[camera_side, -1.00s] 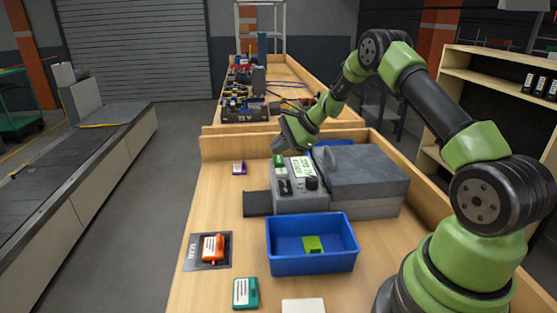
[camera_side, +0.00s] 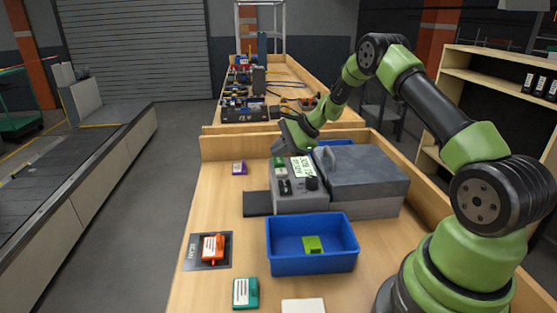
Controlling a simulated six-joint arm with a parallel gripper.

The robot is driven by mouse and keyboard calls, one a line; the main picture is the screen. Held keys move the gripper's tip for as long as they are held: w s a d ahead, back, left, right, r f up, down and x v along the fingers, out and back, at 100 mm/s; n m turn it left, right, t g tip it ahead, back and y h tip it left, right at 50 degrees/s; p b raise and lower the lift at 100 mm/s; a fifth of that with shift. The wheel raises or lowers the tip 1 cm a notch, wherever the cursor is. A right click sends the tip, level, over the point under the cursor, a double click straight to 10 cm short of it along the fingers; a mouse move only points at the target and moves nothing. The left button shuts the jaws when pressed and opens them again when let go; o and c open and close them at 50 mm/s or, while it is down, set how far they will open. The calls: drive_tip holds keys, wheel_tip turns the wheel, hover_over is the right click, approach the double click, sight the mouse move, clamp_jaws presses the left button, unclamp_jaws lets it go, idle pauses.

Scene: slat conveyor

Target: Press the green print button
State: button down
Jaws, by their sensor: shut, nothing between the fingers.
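The green print button (camera_side: 279,162) is a small green block at the far left of the grey printer's control panel (camera_side: 285,198). The panel also has a light display (camera_side: 303,167), a pale key, dark switches and a dark knob. My gripper (camera_side: 284,153) is shut and empty. It points down and left at the panel's far edge, just above the green button. Its fingertips are small and dark here, and I cannot tell whether they touch the button.
A blue bin (camera_side: 311,262) with a lime block (camera_side: 312,244) stands in front of the printer. An orange device (camera_side: 212,248) lies on a dark mat, a teal one (camera_side: 245,293) nearby. A purple item (camera_side: 239,168) lies left. The bench's left side is mostly clear.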

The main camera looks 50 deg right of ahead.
sight(279, 161)
drive_tip(key=shift+f, duration=0.4)
idle(0.3)
drive_tip(key=shift+r, duration=3.35)
